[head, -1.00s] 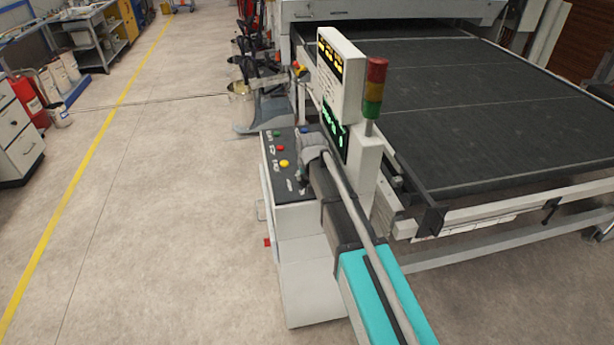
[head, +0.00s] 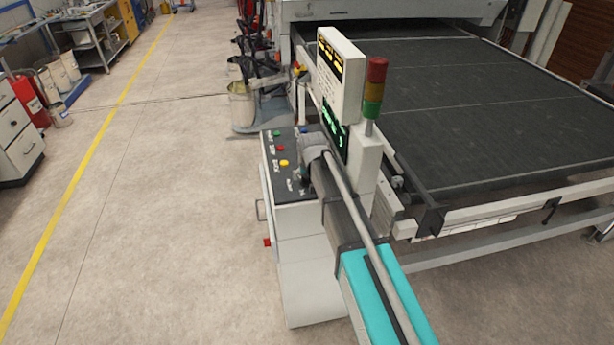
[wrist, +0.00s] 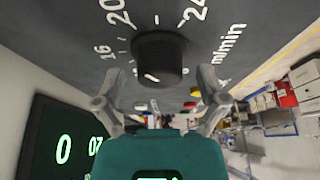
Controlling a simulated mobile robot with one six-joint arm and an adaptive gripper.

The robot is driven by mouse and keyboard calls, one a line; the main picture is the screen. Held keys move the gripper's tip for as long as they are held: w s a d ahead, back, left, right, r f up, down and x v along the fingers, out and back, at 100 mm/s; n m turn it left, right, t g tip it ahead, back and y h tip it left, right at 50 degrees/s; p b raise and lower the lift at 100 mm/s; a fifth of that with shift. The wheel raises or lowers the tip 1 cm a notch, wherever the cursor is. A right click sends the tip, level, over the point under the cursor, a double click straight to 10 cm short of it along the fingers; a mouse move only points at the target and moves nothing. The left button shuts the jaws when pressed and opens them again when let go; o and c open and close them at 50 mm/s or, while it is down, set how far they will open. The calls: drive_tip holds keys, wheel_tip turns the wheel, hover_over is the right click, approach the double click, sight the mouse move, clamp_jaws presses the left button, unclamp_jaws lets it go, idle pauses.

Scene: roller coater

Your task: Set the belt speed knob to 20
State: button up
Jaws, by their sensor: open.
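The belt speed knob (wrist: 160,58) is a black round knob on the dark panel in the wrist view. Printed marks 16, 20 and 24 and the label m/min stand around it. A short pale mark shows on the knob's side facing the camera; I cannot tell the exact setting. My gripper (wrist: 160,80) is open, one finger on each side of the knob's near end, with visible gaps. In the head view my arm's end covers the knob on the control panel (head: 266,183).
A green-lit display (wrist: 62,148) is close at the left in the wrist view. In the head view, a white display post (head: 343,75) and a red-yellow-green signal light (head: 374,87) stand beside my arm.

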drive_tip(key=shift+m, duration=0.3)
drive_tip(key=shift+s+r+p, duration=0.1)
drive_tip(key=shift+r+p, duration=0.25)
drive_tip(key=p+v, duration=1.2)
drive_tip(key=v, duration=0.1)
drive_tip(key=shift+s+a, duration=0.1)
drive_tip(key=shift+s, duration=0.05)
idle(0.6)
drive_tip(key=s+d+f+m+g+b, duration=0.1)
drive_tip(key=s+d+f+g+b, duration=0.1)
drive_tip(key=s+d+f+b, duration=0.5)
drive_tip(key=s+d+f+m+g+h+b, duration=0.1)
drive_tip(key=s+d+f+g+b, duration=0.1)
drive_tip(key=s+d+f+b, duration=0.5)
drive_tip(key=s+d+f, duration=0.1)
drive_tip(key=s+d, duration=0.5)
drive_tip(key=d, duration=0.1)
drive_tip(key=shift+s+d+f+m, duration=0.3)
drive_tip(key=shift+s+d+f, duration=0.05)
drive_tip(key=shift+d, duration=0.05)
